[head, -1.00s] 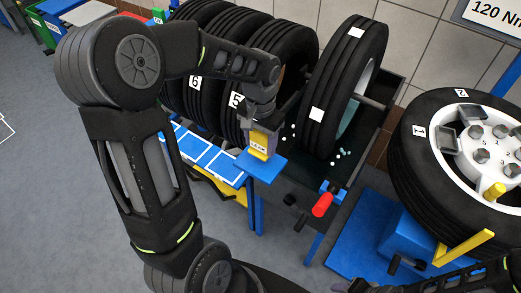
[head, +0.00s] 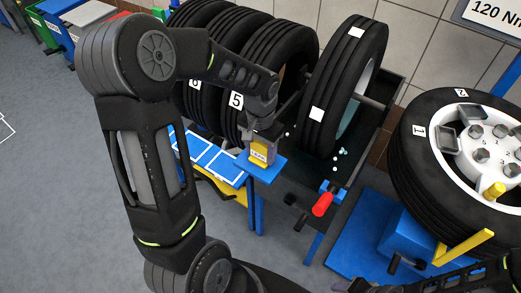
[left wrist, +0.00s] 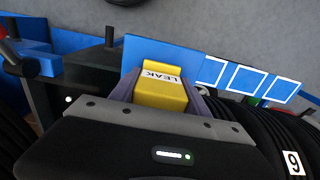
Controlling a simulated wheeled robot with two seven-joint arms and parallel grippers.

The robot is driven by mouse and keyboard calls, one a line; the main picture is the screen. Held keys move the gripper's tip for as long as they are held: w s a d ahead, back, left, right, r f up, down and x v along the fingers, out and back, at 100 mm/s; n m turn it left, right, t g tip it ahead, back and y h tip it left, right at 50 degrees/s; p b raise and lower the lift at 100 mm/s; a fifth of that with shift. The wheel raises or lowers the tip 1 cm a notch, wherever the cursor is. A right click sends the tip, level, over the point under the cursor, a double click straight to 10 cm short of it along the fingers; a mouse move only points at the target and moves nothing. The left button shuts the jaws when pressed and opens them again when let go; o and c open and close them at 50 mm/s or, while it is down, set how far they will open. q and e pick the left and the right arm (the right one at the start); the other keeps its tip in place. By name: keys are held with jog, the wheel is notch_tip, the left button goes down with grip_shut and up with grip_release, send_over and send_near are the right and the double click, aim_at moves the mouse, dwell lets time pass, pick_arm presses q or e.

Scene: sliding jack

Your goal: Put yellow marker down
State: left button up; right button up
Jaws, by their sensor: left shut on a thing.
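The yellow marker (head: 261,153) is a small block with a white label reading LEAK. It is at a small blue plate (head: 267,172) beside the tyre rack; I cannot tell whether it touches the plate. My left gripper (head: 262,143) reaches down from above and is shut on the marker. In the left wrist view the marker (left wrist: 160,88) sits between the two fingers, with the blue plate (left wrist: 135,60) just beyond it. My right gripper is not in view; only part of my right arm shows at the lower right.
Numbered tyres (head: 236,110) and a tilted tyre (head: 343,85) stand behind the gripper. A blue panel with white-outlined squares (head: 215,160) lies left of the plate. A red handle (head: 322,204) is to the right. A large wheel (head: 455,165) stands farther right.

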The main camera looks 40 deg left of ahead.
pick_arm(q)
jog(key=o, duration=1.4)
jog(key=shift+r, duration=0.15)
notch_tip(320, 180, up, 12)
